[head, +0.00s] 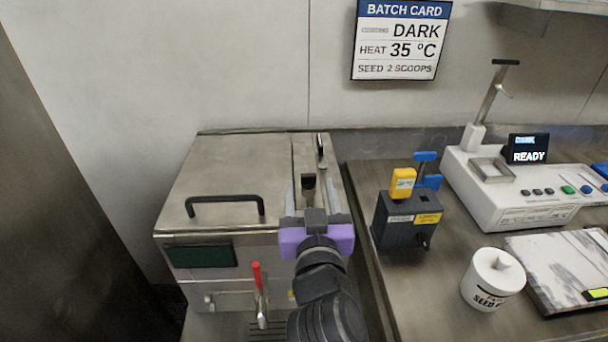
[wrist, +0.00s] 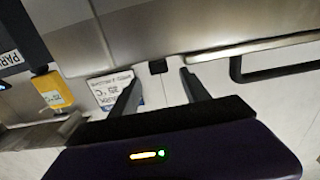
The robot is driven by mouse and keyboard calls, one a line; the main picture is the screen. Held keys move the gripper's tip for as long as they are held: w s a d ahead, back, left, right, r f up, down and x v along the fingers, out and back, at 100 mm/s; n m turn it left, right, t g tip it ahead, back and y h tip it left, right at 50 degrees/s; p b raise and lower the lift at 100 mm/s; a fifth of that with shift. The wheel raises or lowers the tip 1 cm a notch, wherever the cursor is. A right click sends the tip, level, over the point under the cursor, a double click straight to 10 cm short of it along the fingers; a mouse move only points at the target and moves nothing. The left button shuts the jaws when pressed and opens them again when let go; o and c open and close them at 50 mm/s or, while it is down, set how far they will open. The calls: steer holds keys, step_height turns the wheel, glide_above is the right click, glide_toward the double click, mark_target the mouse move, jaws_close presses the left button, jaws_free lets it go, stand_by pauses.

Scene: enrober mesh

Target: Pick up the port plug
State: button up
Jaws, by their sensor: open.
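A small black upright piece (head: 308,182), which looks like the port plug, stands at the right end of the steel machine's top (head: 240,165). In the wrist view a small black block (wrist: 158,66) at the steel edge appears to be the same piece. My purple-bodied gripper (head: 311,190) is at the machine's front right. Its two grey fingers are apart, one on each side of the black piece in the head view. In the wrist view the gripper (wrist: 161,78) is open and empty, and the black block shows just beyond the fingertips. Contact cannot be seen; the gripper body hides the piece's lower part.
A dark block (head: 395,235) with yellow and blue pieces stands right. Beyond are a white seed tub (head: 485,290), a marble slab (head: 550,265) and a white instrument (head: 520,205).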

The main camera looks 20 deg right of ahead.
mark_target(308, 175)
steer(key=shift+f+p+x, duration=0.15)
steer(key=shift+p+x, duration=0.4)
steer(key=shift+x, duration=1.4)
steer(key=shift+f+p+x, duration=0.15)
steer(key=shift+p+x, duration=0.4)
steer(key=shift+x, duration=1.4)
jaws_close()
